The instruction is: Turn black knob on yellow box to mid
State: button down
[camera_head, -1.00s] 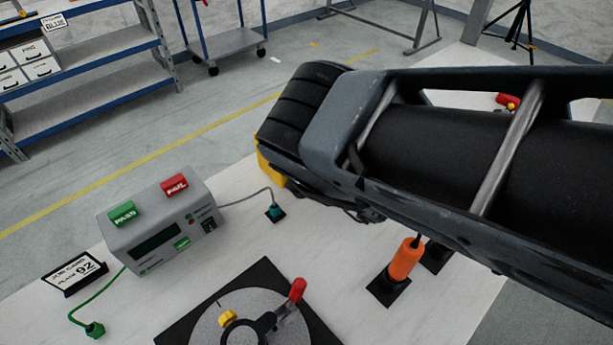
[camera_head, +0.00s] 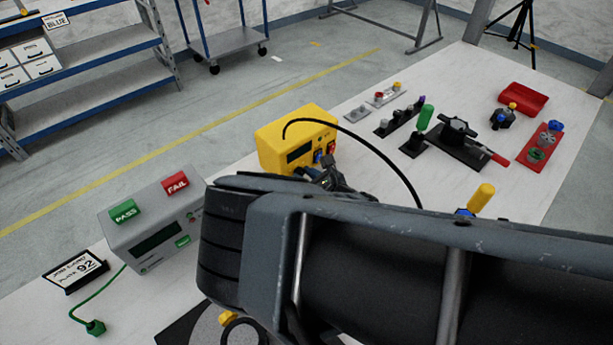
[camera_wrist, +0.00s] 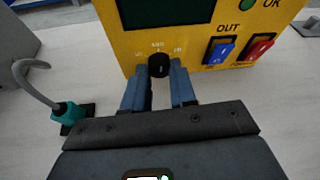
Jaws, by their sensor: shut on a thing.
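The yellow box (camera_head: 275,148) stands on the white bench, with a dark display and a black cable rising from it. In the wrist view the front of the yellow box (camera_wrist: 130,48) fills the top. The black knob (camera_wrist: 159,64) sits low on that face, with small marks to its left, above and right. My gripper (camera_wrist: 161,76) is shut on the black knob, one finger on each side. The knob's pointer is too small to read. In the head view my arm hides the knob, and my gripper is partly visible at the box's front.
Right of the knob are a blue rocker switch (camera_wrist: 220,53) and a red one (camera_wrist: 257,49). A teal plug (camera_wrist: 68,113) on a grey cable lies left of my gripper. A grey PASS/FAIL box (camera_head: 150,222) stands left of my arm. Several fixtures stand on the bench's far right.

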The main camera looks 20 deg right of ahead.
dwell(0.4)
jog(key=c, duration=0.9)
grip_release()
jog(key=shift+r, duration=0.1)
jog(key=shift+r, duration=0.35)
notch_tip(320, 180, up, 2)
jog(key=shift+a+r, duration=0.1)
jog(key=shift+r, duration=0.15)
jog(key=s+d+r, duration=0.2)
jog(key=d, duration=0.1)
jog(key=s+d+r+b, duration=0.1)
jog(key=s+d+r, duration=0.1)
jog(key=d+r, duration=0.1)
jog(key=s+d+r, duration=0.2)
jog(key=d, duration=0.2)
jog(key=shift+r+b, duration=0.3)
jog(key=shift+b, duration=0.05)
